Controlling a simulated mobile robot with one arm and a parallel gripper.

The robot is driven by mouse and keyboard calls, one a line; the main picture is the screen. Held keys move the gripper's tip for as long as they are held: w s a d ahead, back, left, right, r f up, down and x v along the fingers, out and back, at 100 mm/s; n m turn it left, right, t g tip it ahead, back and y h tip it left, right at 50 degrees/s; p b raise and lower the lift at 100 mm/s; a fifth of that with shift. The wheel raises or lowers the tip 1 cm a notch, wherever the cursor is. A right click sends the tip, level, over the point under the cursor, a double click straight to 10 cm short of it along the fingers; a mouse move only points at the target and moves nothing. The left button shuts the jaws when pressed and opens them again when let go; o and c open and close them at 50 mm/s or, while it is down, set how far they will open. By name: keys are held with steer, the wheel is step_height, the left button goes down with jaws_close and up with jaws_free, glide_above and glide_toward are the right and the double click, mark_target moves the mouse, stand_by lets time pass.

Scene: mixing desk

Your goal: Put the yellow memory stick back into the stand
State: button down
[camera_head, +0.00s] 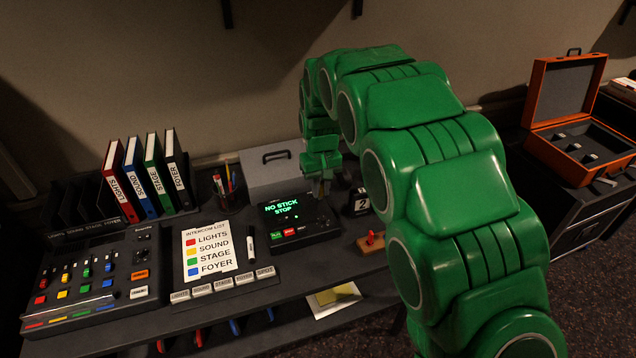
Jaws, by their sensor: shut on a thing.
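My gripper (322,187) points down over the back right part of a black player (300,222), whose screen reads "NO STICK STOP". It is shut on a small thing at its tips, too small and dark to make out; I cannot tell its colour. A small wooden stand (376,248) lies to the right of the player, near the desk's front, with a red piece (370,239) standing on it. I cannot make out the yellow memory stick for certain anywhere.
A small black block marked "2" (360,203) stands between the player and my green arm. A grey box (272,172) and pen cup (229,195) are behind. An intercom panel (186,256), marker (251,243), mixer (90,292) and binders (150,180) fill the left.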

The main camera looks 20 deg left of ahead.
steer(key=w+d+f+m, duration=0.3)
steer(key=w+d+m, duration=0.25)
steer(key=d, duration=0.35)
steer(key=w+d+f+m, duration=0.2)
steer(key=w+d+m, duration=0.2)
steer(key=d+m, duration=0.4)
steer(key=w+d+f+m, duration=0.3)
steer(key=w+d+m, duration=0.2)
steer(key=d, duration=0.5)
steer(key=shift+n, duration=0.25)
steer(key=shift+f, duration=2.75)
steer(key=shift+f, duration=0.5)
steer(key=c, duration=1)
jaws_free()
